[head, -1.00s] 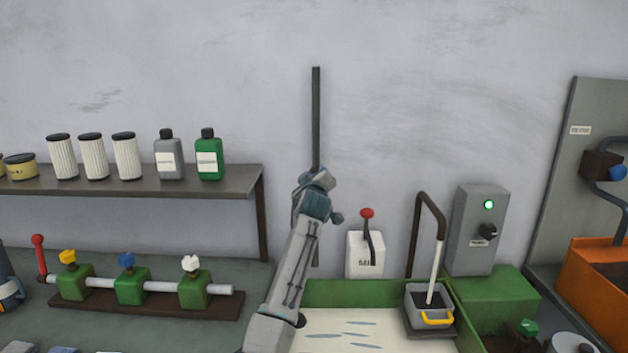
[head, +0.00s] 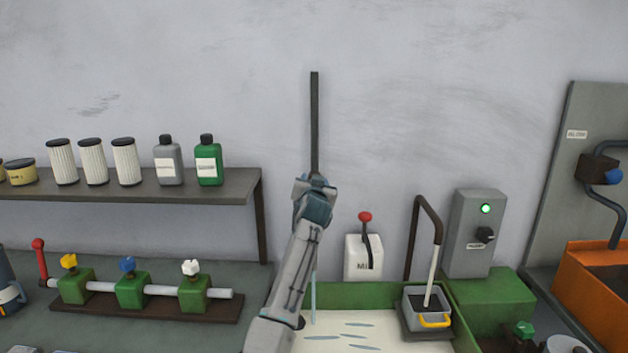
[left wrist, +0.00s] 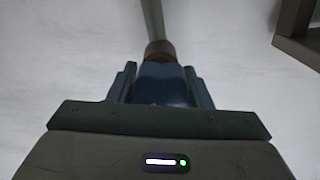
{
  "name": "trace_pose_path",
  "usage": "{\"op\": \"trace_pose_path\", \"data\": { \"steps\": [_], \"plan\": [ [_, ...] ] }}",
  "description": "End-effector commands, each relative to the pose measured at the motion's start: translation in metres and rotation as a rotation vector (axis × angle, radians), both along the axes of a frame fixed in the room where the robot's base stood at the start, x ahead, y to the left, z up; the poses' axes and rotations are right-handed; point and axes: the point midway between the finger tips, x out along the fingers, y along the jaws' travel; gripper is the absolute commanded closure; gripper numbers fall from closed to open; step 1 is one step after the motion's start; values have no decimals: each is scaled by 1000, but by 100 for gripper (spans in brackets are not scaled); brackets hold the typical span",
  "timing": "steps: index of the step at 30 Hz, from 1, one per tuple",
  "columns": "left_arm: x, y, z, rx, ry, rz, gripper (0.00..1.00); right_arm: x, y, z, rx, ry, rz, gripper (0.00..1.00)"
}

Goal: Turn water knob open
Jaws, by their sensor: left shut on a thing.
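A thin grey vertical pipe (head: 315,120) runs down the wall behind my left arm. My left gripper (head: 314,190) is at the lower part of this pipe, mostly hidden by my own wrist. In the left wrist view, the gripper (left wrist: 161,80) is shut on a blue knob (left wrist: 165,92), directly below a brown collar on the pipe (left wrist: 152,18). The knob's turn angle cannot be read. A thin pale-blue stream (head: 313,291) falls beside my forearm toward a green-walled basin (head: 380,290). My right gripper is out of view.
A white box with a red-tipped lever (head: 365,218) is right of my arm. A grey control box with a green light (head: 474,235) stands further right. A shelf (head: 120,187) with canisters and a valve rail (head: 145,304) are at left.

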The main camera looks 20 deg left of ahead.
Motion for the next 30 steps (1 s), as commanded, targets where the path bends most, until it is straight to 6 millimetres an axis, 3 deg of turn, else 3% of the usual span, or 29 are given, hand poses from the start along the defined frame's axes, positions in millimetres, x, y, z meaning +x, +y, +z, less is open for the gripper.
{"op": "trace_pose_path", "data": {
  "steps": [15,30],
  "plan": [
    [1,-2,-1,346,103,0,78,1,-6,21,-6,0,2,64],
    [1,-2,-3,422,125,0,78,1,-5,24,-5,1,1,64]
  ]
}}
